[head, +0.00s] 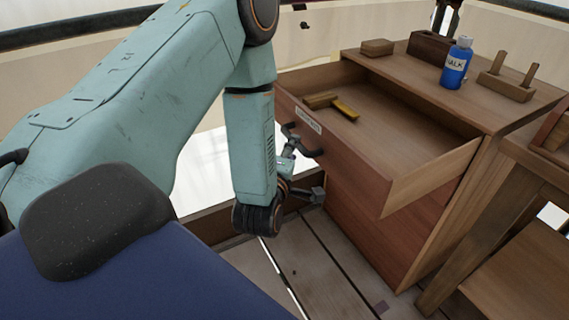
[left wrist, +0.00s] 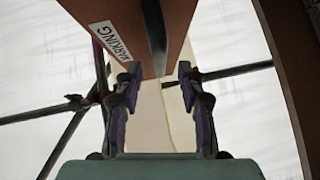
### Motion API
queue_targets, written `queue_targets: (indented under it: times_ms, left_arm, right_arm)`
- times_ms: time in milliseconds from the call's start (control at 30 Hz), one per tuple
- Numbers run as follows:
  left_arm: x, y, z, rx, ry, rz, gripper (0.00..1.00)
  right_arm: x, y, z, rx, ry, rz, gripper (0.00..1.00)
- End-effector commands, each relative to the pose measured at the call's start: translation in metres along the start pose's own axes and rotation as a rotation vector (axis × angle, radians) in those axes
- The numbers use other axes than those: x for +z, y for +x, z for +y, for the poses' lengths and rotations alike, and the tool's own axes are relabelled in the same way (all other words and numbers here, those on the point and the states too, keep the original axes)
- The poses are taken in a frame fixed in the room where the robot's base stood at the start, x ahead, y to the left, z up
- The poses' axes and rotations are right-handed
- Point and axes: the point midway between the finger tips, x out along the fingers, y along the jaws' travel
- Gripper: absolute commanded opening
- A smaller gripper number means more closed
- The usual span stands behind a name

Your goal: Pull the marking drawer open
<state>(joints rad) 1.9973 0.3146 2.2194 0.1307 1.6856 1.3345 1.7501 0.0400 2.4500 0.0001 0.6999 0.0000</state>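The marking drawer (head: 350,160) stands pulled out of the wooden cabinet, its inside showing. Its white label (head: 308,121) reads MARKING in the left wrist view (left wrist: 110,40). A dark handle (head: 312,152) is on the drawer front. My left gripper (head: 289,158) is at the handle, small and partly covered by my arm in the head view. In the left wrist view its two fingers (left wrist: 158,82) are spread apart, with a dark bar, apparently the handle (left wrist: 155,35), seen between and beyond the tips. I see no finger touching it. My right gripper is not in view.
A yellow and brown tool (head: 335,105) lies in the drawer. A blue chalk bottle (head: 456,63), a wooden block (head: 377,47) and a wooden stand (head: 507,80) are on the cabinet top. A wooden bench (head: 520,250) stands at the right. Plank floor is below.

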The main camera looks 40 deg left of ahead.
Motion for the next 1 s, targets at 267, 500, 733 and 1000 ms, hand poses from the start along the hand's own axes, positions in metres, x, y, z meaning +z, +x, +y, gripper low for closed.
queue_targets:
  times_ms: [267,500,733,1000]
  left_arm:
    - [0.001,-0.053,0.0,-0.002,0.003,-0.003,0.39]
    - [0.0,-0.071,0.0,0.001,0.001,0.0,0.39]
    - [0.0,-0.072,0.0,0.001,0.0,0.001,0.39]
    - [0.0,-0.072,0.0,0.001,0.0,0.0,0.39]
  right_arm:
    - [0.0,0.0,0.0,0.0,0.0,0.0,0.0]
    - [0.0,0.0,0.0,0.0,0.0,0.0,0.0]
    - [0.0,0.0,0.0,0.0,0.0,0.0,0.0]
    - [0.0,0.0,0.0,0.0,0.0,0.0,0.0]
